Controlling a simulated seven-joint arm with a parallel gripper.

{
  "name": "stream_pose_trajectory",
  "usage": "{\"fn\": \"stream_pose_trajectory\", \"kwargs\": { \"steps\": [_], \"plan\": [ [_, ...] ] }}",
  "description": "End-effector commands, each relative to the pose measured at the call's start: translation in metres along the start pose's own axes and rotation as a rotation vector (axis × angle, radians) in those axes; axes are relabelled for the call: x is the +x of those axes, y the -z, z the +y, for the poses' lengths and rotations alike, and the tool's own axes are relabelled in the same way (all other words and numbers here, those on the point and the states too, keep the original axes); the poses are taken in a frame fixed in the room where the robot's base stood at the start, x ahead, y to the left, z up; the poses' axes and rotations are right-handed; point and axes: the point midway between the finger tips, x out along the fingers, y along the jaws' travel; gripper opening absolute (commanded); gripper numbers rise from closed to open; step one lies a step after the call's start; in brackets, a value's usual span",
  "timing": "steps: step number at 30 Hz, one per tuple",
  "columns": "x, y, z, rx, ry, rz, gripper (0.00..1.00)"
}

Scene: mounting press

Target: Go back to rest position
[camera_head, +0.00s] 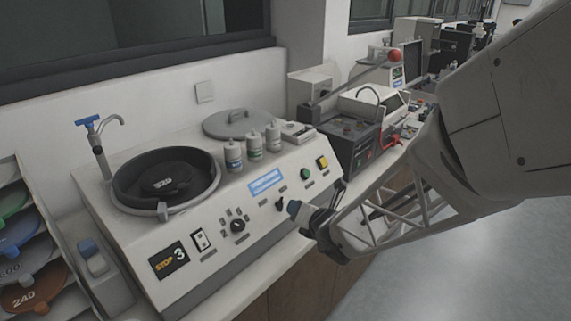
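My arm comes in from the right, and its lattice link ends at my gripper (312,213), low in front of the white machine's sloped front panel. The gripper is small and dark in this view, and I cannot tell whether its fingers are open or shut.
Several small bottles (254,146) and a round grey lid (230,123) sit on the machine's top. A rack of coloured discs (25,240) stands at left. A dark box (350,145) and a red-ball lever (395,57) are behind. Open floor (450,270) lies at lower right.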

Motion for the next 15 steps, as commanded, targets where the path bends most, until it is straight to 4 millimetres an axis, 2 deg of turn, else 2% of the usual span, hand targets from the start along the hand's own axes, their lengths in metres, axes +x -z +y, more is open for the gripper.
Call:
{"fn": "stream_pose_trajectory", "kwargs": {
  "steps": [8, 15],
  "plan": [
    [-0.002, -0.001, 0.004, -0.035, -0.014, 0.008, 0.37],
    [-0.015, -0.004, 0.027, -0.232, -0.094, 0.052, 0.37]
  ]
}}
